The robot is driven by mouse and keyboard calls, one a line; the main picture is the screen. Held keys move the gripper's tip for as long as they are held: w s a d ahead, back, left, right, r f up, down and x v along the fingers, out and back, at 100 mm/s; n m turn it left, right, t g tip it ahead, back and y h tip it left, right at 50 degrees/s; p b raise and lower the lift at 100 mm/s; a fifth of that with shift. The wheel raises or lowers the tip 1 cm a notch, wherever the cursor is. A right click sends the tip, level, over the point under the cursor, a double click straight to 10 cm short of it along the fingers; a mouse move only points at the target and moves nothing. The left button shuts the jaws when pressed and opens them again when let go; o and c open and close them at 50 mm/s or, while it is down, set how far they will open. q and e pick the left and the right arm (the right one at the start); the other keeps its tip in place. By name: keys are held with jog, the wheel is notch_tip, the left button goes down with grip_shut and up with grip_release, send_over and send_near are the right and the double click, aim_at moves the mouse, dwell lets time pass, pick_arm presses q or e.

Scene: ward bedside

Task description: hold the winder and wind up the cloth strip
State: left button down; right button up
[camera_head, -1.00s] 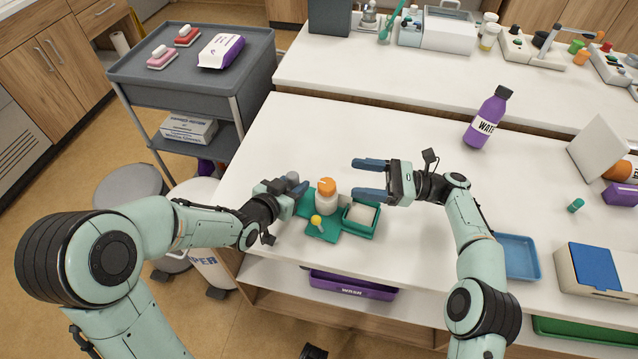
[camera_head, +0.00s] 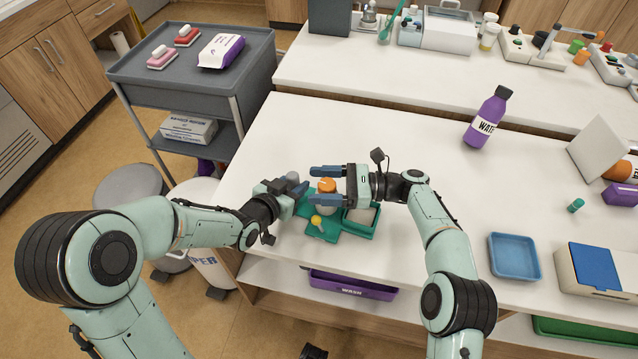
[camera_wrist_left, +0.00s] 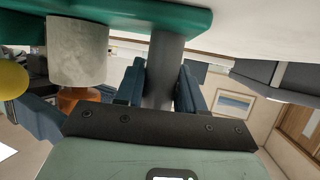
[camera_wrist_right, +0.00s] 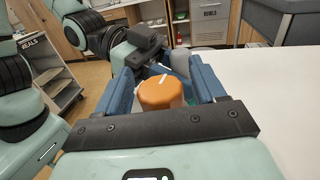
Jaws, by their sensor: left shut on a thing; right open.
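The winder's green base (camera_head: 322,232) lies near the table's front edge. On it stand a grey post (camera_wrist_left: 165,72), a pale roll with an orange top (camera_head: 327,185), and a yellow knob (camera_head: 317,220). My left gripper (camera_head: 298,186) is shut on the grey post; the left wrist view shows the post between its fingers. My right gripper (camera_head: 326,186) is open. Its fingers reach over the roll from the right. In the right wrist view the orange top (camera_wrist_right: 160,93) shows between them; I cannot tell whether they touch it. The cloth strip cannot be clearly made out.
A purple bottle (camera_head: 487,118) stands behind. A blue tray (camera_head: 515,257) and a box with a blue top (camera_head: 596,268) are to the right. The middle of the table is clear.

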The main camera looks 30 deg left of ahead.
jog(key=shift+s+a, duration=0.15)
jog(key=shift+a, duration=0.2)
jog(key=c, duration=1)
jog(key=shift+o, duration=0.2)
jog(key=shift+w+d+m+t+y, duration=0.1)
jog(key=shift+w+m+t+y, duration=0.1)
jog(key=shift+m+t+y, duration=0.35)
jog(key=shift+m+t, duration=0.25)
jog(key=shift+t, duration=0.3)
jog(key=o, duration=1)
jog(key=shift+s, duration=0.1)
jog(key=shift+c, duration=0.2)
